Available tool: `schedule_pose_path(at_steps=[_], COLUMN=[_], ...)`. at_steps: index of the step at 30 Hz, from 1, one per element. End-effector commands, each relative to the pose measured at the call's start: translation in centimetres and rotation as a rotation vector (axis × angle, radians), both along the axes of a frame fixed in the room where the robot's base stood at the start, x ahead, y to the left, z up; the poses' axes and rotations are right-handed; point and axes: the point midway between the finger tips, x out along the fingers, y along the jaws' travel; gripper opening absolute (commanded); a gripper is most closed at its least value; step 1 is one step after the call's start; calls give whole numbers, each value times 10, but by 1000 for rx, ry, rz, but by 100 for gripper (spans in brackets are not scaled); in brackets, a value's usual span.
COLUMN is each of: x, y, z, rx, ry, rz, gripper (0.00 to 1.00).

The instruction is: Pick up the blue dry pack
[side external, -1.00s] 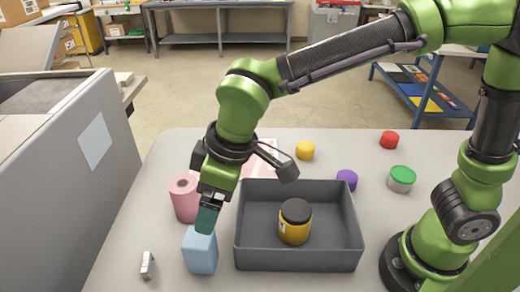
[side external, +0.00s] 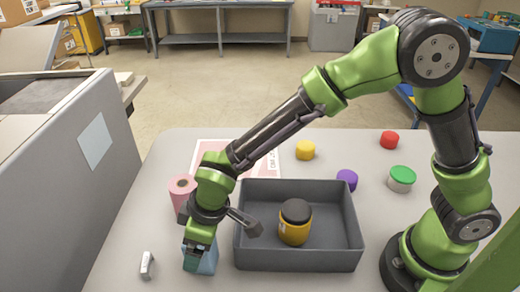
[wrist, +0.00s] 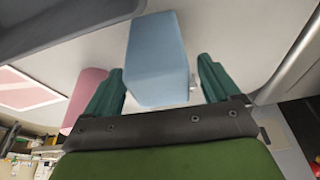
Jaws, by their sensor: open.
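The blue dry pack (side external: 209,261) stands on the table left of the grey bin, partly hidden behind my gripper (side external: 193,262) in the side view. In the wrist view the blue pack (wrist: 158,58) lies between the two green fingers of my gripper (wrist: 160,85). My gripper is open and low around the pack.
A grey bin (side external: 299,263) holding a yellow jar with a black lid (side external: 294,225) is just right of my gripper. A pink roll (side external: 181,190) stands behind it. A small metal piece (side external: 147,266) lies to the left. Yellow (side external: 305,150), purple (side external: 347,179), red (side external: 390,140) and green-topped (side external: 402,179) round items are farther off.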

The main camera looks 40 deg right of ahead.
Motion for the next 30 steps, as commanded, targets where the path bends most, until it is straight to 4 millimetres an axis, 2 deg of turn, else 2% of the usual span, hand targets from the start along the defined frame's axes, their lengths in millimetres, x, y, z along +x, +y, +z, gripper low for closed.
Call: schedule_pose_path(at_steps=[4,12,24,30], x=[3,4,4,4], y=[3,3,3,3], z=[-15,-16,-16,-15], rx=[0,1,1,1], ry=[0,-1,-1,-2], rz=[1,0,0,0], gripper=[89,88,27,26])
